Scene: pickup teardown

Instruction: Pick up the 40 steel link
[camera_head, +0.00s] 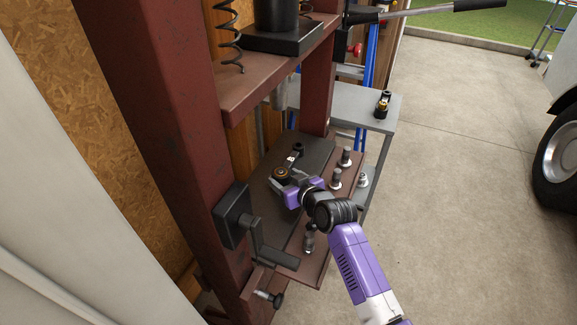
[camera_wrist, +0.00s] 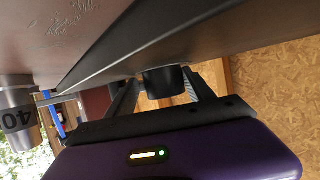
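A small link-shaped part (camera_head: 291,161), with a black knob at its far end and an amber-ringed near end, lies on the dark plate of the press bed. No number is readable on it. My gripper (camera_head: 284,183) is low over the plate at its near end. In the wrist view the fingers (camera_wrist: 163,98) are apart, with a black round part (camera_wrist: 164,82) between them; a gap shows on each side. A steel cylinder marked 40 (camera_wrist: 17,121) shows at the left edge of the wrist view, outside the fingers. I cannot tell whether it belongs to the link.
Several steel posts, one here (camera_head: 336,179), stand along the bed's right side. The red press frame (camera_head: 318,85) and a crank handle (camera_head: 270,250) crowd the left. A grey side table (camera_head: 350,103) holds another small part (camera_head: 382,104). The concrete floor (camera_head: 470,200) is open at right.

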